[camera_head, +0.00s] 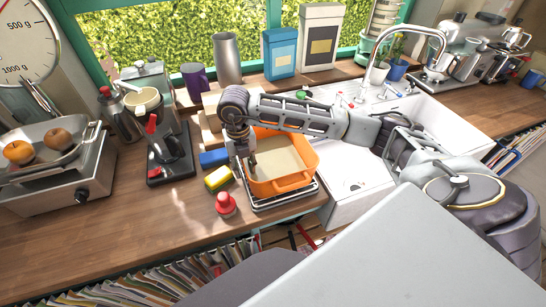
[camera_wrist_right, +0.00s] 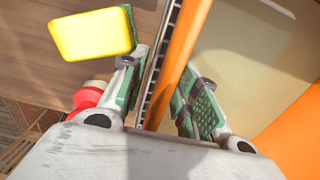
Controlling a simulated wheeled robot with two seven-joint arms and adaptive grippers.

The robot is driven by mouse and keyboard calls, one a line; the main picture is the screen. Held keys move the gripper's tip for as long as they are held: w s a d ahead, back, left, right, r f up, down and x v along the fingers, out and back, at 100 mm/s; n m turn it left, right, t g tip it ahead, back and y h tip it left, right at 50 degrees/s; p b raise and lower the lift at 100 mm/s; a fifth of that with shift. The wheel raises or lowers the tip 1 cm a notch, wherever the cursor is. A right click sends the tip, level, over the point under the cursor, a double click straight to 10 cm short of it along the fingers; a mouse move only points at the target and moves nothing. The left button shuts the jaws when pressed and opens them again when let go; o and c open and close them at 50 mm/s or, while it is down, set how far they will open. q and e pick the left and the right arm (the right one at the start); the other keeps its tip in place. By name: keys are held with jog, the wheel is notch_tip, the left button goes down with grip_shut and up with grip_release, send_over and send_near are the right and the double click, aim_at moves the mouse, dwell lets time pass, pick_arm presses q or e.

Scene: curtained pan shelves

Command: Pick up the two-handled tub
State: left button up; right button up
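The orange two-handled tub (camera_head: 281,184) has a pale inside and sits upright on a wire rack (camera_head: 285,199) at the left edge of the sink. My right gripper (camera_head: 246,160) reaches down at the tub's left side. In the right wrist view the tub's orange wall (camera_wrist_right: 172,70) runs between the two fingers of my right gripper (camera_wrist_right: 163,92). One finger is inside the tub and one outside. The outer finger stands apart from the wall, so the gripper is open around it. Whether the inner finger touches is unclear. My left gripper is out of view.
A yellow sponge (camera_head: 218,178), a blue block (camera_head: 213,158) and a red-topped item (camera_head: 226,204) lie close left of the tub. The white sink (camera_head: 358,172) is to its right. The wooden counter (camera_head: 110,225) is clear at front left.

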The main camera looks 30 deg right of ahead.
grip_shut()
jog(key=shift+r, duration=0.2)
dwell(0.4)
jog(key=shift+r+b, duration=0.8)
jog(key=shift+r, duration=4.1)
